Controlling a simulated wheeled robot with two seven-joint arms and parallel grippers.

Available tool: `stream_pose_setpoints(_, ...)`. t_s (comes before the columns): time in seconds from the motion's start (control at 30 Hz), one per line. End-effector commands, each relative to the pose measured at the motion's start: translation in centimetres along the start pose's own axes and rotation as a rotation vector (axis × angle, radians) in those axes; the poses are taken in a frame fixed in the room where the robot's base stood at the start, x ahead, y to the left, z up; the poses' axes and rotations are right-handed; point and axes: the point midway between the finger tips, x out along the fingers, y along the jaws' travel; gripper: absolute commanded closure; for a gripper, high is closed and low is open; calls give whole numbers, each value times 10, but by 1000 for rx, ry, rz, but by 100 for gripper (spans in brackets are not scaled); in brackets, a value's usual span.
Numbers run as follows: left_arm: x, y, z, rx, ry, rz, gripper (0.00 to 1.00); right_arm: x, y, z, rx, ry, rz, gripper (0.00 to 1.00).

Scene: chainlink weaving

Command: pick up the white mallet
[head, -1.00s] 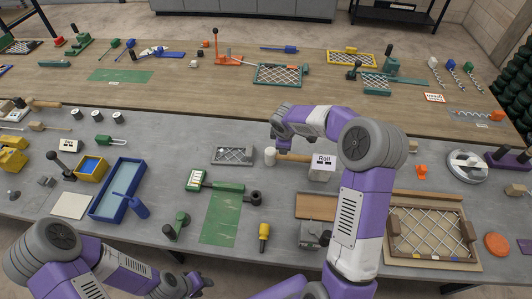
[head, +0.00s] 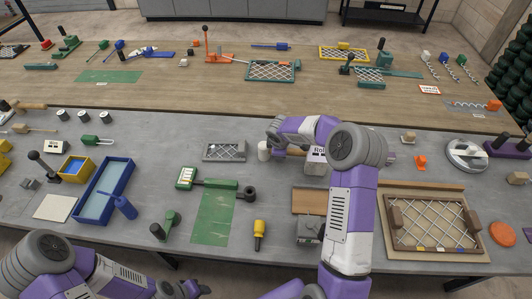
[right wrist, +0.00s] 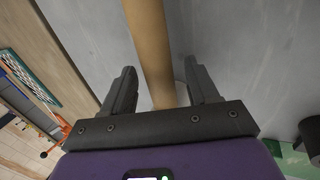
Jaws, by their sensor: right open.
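The white mallet lies on the near grey bench; its pale head (head: 264,150) shows just left of my right gripper (head: 279,142) in the head view. Its wooden handle is mostly hidden there by my right arm. In the right wrist view the handle (right wrist: 151,45) runs between the two dark fingers of my right gripper (right wrist: 160,88), which is open with a gap on both sides. My left gripper (head: 197,289) is low at the bottom of the head view, away from the mallet, and its fingers are too unclear to judge.
A white box labelled "Roll" (head: 316,163) stands right beside my right forearm. A grey mesh tray (head: 224,152) lies left of the mallet head. A green roller tool (head: 217,185) and yellow-handled tool (head: 259,232) lie nearer. A framed wire mesh (head: 436,198) is at right.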

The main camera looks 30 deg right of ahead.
Motion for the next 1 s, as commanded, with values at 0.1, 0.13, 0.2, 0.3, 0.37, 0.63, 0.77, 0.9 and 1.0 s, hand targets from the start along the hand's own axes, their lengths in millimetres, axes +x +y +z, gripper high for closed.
stream_pose_setpoints(0.1,1,0,0,0,0,0,57,9,0,0,0,1,-1,41)
stream_pose_setpoints(0.13,1,0,0,0,0,0,57,10,0,0,0,1,0,41)
stream_pose_setpoints(0.2,1,0,0,0,0,0,57,10,0,0,0,1,1,41)
stream_pose_setpoints(0.3,1,0,0,0,0,0,57,9,0,0,0,1,1,41)
stream_pose_setpoints(0.37,1,0,0,0,0,0,57,9,0,0,0,1,1,45)
stream_pose_setpoints(0.63,1,0,0,0,0,0,57,9,0,0,0,1,1,87)
stream_pose_setpoints(0.77,1,0,0,0,0,0,57,9,0,0,0,1,1,100)
stream_pose_setpoints(0.9,1,0,0,0,0,0,57,8,1,-1,0,3,3,100)
stream_pose_setpoints(1.0,1,0,0,0,0,0,57,8,1,-1,0,3,3,100)
